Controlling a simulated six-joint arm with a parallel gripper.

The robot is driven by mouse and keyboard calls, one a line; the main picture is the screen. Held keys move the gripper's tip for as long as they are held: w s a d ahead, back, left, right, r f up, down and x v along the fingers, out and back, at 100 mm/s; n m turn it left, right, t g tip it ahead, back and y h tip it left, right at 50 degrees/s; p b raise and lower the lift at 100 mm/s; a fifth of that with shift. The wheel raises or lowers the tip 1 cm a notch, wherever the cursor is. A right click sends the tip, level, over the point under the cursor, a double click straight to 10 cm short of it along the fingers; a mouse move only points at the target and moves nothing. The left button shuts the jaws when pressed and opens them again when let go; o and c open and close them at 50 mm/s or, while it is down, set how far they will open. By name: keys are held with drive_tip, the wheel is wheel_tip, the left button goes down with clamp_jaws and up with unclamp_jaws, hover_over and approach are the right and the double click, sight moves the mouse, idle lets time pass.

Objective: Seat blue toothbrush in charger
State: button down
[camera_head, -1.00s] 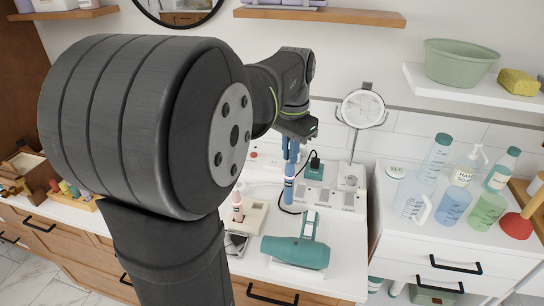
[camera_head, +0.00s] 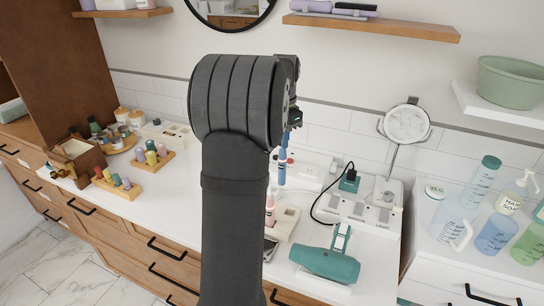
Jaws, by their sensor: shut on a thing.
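The blue toothbrush (camera_head: 282,168) hangs upright below my gripper (camera_head: 293,122). My gripper is mostly hidden behind my own arm; it is shut on the toothbrush's upper part. A cream holder (camera_head: 287,222) on the counter has a pink toothbrush (camera_head: 270,209) standing at its left side, partly hidden by my arm. This holder looks like the charger, but I cannot be sure. The blue toothbrush shows above and behind the holder in the picture; I cannot tell its exact height, and it appears apart from the holder.
A teal hair dryer (camera_head: 325,264) lies in front on the counter (camera_head: 215,210). A white unit (camera_head: 365,213) and a black cable with a teal plug (camera_head: 349,181) are right of the toothbrush. A round mirror (camera_head: 406,122) stands behind. Bottles stand far right.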

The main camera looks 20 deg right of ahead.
drive_tip(key=w+a+f, duration=0.2)
drive_tip(key=w+f, duration=0.1)
drive_tip(key=f, duration=0.3)
drive_tip(key=shift+w+f, duration=0.15)
drive_tip(key=shift+w, duration=0.05)
drive_tip(key=shift+f, duration=0.15)
drive_tip(key=c, duration=1.6)
unclamp_jaws()
drive_tip(key=shift+o, duration=0.2)
wheel_tip(320, 180, up, 12)
